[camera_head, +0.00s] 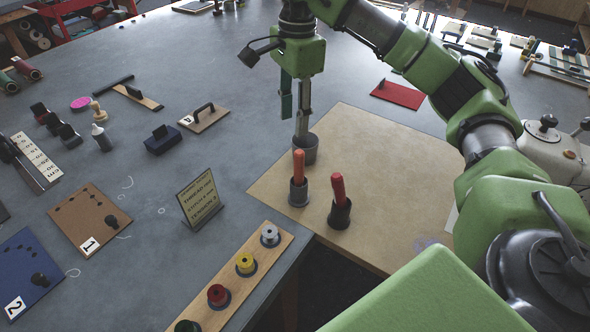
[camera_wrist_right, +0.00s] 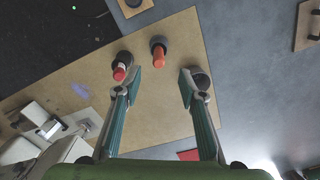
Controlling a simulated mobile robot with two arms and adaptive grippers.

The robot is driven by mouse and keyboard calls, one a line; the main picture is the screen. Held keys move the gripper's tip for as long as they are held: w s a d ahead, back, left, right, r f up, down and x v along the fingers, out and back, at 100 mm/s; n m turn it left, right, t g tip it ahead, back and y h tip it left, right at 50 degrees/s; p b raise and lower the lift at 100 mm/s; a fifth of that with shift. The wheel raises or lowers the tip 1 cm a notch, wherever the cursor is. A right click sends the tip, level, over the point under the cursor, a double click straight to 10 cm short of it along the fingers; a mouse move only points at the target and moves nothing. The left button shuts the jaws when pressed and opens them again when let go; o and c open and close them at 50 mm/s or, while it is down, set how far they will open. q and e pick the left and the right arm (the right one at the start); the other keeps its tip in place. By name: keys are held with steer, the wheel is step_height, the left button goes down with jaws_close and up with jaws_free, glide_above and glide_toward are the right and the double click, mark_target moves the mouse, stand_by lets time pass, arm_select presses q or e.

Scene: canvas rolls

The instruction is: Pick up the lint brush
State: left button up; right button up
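I cannot tell for sure which thing is the lint brush. Two upright handled tools stand in dark cups on the tan board (camera_head: 385,150): an orange-handled one (camera_head: 298,168) and a red-handled one (camera_head: 338,187). Both show in the right wrist view, orange (camera_wrist_right: 158,50) and red (camera_wrist_right: 119,73). A third dark cup (camera_head: 306,152) stands behind them, below my right gripper (camera_head: 296,112); it is partly hidden by a finger in the wrist view (camera_wrist_right: 203,80). My right gripper (camera_wrist_right: 158,92) is open, pointing down, with nothing seen between its fingers. My left gripper is not in view.
A sign (camera_head: 199,200) and a wooden rack with coloured spools (camera_head: 232,284) stand in front. Boards numbered 1 (camera_head: 90,218) and 2 (camera_head: 35,268) lie left. A red plate (camera_head: 398,94) lies behind the tan board. The grey table is clear between sign and tan board.

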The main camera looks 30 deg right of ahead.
mark_target(299, 151)
steer(key=f, duration=0.2)
steer(key=d+f, duration=0.1)
steer(key=f, duration=0.2)
steer(key=f+p, duration=0.1)
steer(key=f, duration=0.2)
steer(key=shift+s+d, duration=0.15)
steer(key=shift+s, duration=0.05)
step_height(299, 151, down, 5)
steer(key=p, duration=0.2)
steer(key=shift+w+d+r+p, duration=0.1)
steer(key=shift+r+p, duration=0.05)
steer(key=shift+p, duration=0.15)
steer(key=shift+f, duration=0.3)
jaws_close()
